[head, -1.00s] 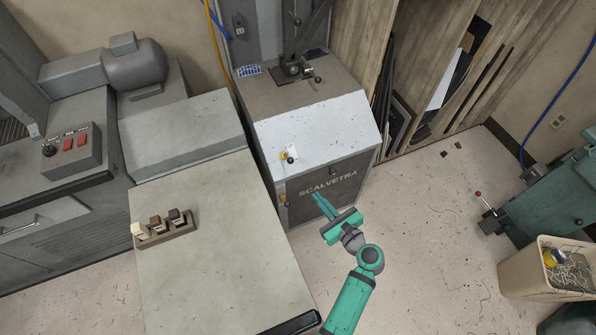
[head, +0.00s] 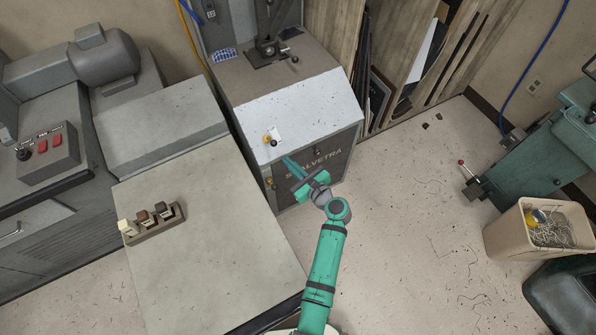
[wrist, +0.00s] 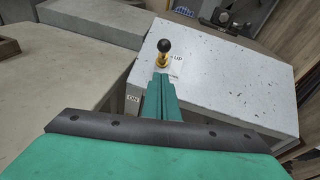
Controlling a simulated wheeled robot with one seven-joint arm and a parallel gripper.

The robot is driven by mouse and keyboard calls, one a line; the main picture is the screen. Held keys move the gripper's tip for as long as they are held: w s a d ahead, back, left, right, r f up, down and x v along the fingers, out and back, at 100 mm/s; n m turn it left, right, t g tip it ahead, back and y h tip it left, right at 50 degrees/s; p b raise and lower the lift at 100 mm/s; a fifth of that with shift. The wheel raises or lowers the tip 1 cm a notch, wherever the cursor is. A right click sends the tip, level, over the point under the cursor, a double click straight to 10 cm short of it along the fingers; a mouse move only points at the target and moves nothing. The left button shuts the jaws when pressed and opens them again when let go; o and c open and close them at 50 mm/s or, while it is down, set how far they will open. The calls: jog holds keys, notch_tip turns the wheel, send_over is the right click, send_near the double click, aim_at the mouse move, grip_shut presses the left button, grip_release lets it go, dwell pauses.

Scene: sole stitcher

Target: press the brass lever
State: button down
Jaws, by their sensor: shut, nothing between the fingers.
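The brass lever (head: 267,139) with a black ball knob stands on the pale sloped face of the grey machine (head: 300,105), beside a small white label. In the wrist view the lever (wrist: 163,57) rises just beyond my fingertips, and the label reads "UP". My green gripper (head: 288,161) is shut and empty. In the head view its tips are in front of the machine, a little below and right of the lever. In the wrist view the shut fingers (wrist: 160,80) point at the lever's base; whether they touch it I cannot tell.
A grey bench (head: 210,235) with a small rack of stamps (head: 155,224) stands left of my arm. A second brass fitting (head: 269,183) is on the machine's front. A green machine (head: 505,170) and a bin (head: 535,228) stand at right.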

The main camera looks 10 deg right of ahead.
aim_at(271, 142)
jog(key=shift+w+a+r, duration=0.5)
jog(key=shift+w+a, duration=0.1)
jog(key=shift+w, duration=0.25)
jog(key=shift+w+a+r, duration=0.5)
jog(key=shift+w+a, duration=0.05)
jog(key=shift+w, duration=0.3)
